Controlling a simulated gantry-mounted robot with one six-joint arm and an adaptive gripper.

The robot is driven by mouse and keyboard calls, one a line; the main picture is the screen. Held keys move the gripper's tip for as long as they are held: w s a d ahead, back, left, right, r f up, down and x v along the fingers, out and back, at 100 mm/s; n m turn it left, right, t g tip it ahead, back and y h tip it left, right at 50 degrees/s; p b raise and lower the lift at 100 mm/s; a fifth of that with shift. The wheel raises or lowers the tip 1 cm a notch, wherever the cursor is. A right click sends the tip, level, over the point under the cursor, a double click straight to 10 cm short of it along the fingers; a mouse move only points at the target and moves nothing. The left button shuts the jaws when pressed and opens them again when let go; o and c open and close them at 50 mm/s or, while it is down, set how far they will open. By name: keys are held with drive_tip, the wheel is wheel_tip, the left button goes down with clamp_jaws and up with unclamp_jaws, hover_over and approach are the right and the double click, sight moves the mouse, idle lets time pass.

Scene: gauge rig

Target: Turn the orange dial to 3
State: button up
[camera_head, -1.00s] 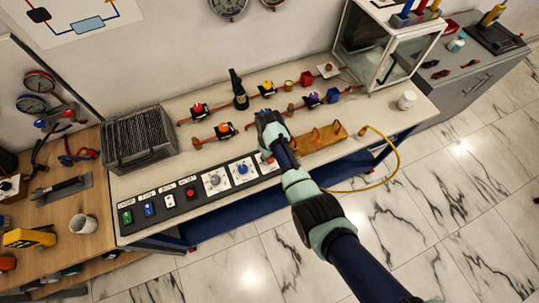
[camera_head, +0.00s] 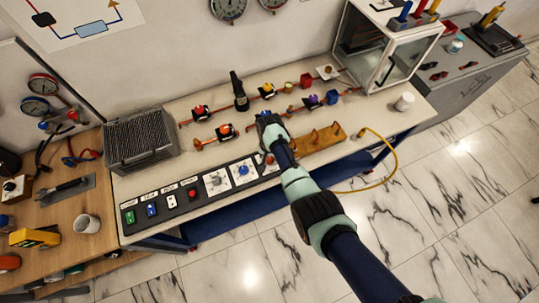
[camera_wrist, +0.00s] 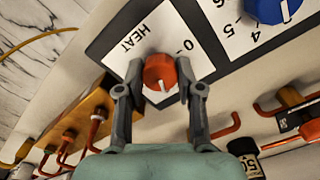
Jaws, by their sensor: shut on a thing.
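The orange dial (camera_wrist: 160,73) sits on a white plate marked HEAT (camera_wrist: 125,45) in the wrist view. A pale pointer line shows on the dial's lower part in the picture, and a 0 is printed on the plate above right of it. Other marks around the dial are hidden by my fingers. My gripper (camera_wrist: 160,88) has one finger on each side of the dial and is shut on it. In the head view my gripper (camera_head: 268,150) is over the right part of the control panel and covers most of the dial.
A blue dial (camera_head: 243,170) and a grey dial (camera_head: 215,181) are left of my gripper on the panel. A wooden rack (camera_head: 320,138) stands close on the right. Pipes with coloured valves (camera_head: 224,131) lie behind. A yellow hose (camera_head: 396,160) hangs off the right side.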

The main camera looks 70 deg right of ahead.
sight(269, 159)
drive_tip(key=m, duration=0.6)
drive_tip(key=shift+m, duration=0.3)
drive_tip(key=m, duration=0.6)
drive_tip(key=shift+p, duration=0.35)
drive_tip(key=shift+m, duration=0.4)
drive_tip(key=o, duration=1.1)
drive_tip(key=shift+o, duration=0.2)
wheel_tip(269, 159, up, 12)
drive_tip(key=shift+w, duration=0.1)
